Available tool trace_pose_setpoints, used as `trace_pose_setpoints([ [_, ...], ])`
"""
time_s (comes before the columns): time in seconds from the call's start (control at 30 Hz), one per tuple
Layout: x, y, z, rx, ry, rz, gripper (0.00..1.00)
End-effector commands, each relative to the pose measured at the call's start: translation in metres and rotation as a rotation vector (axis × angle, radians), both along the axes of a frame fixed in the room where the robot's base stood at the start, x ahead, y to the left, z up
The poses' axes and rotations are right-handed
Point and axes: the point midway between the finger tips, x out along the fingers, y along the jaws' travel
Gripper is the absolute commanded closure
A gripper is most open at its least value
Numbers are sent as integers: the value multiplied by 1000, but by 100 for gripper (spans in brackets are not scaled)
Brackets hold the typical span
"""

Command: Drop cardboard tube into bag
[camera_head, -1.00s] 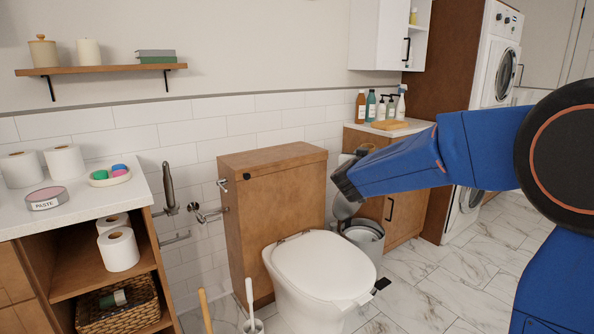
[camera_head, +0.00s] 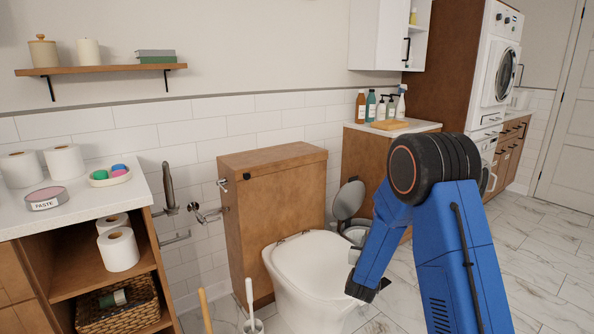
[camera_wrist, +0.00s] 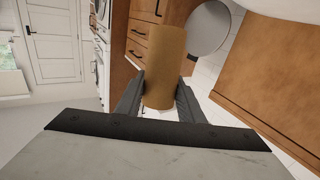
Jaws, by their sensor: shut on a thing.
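The cardboard tube (camera_wrist: 165,58) is a plain brown cylinder in the wrist view. My gripper (camera_wrist: 161,90) is shut on it, with one dark finger on each side, and the tube sticks out past the fingertips. In the head view my gripper (camera_head: 361,289) points down beside the toilet; the tube cannot be made out there. A grey bin (camera_head: 356,233) with its round lid (camera_head: 349,200) raised stands behind the toilet, partly hidden by my arm. The lid also shows in the wrist view (camera_wrist: 209,29). I cannot clearly make out a bag.
The toilet (camera_head: 305,270) and its wooden cistern box (camera_head: 275,195) stand left of my arm. A wooden cabinet (camera_head: 372,160) with bottles is behind the bin. A shelf unit (camera_head: 60,255) is at the left. The marble floor (camera_head: 530,260) at the right is clear.

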Motion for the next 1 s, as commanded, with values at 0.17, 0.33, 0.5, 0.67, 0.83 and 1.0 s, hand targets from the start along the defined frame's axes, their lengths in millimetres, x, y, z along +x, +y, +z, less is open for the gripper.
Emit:
trace_pose_setpoints([
  [0.17, -15, -3, -53, 26, 6, 41, 86],
  [0.33, -26, -4, -81, 51, 5, 71, 86],
  [0.5, -30, -4, -92, 64, 5, 83, 86],
  [0.67, -31, -3, -92, 64, 5, 85, 86],
  [0.83, -31, -3, -92, 64, 5, 85, 86],
  [1.0, -31, -3, -92, 64, 5, 85, 86],
])
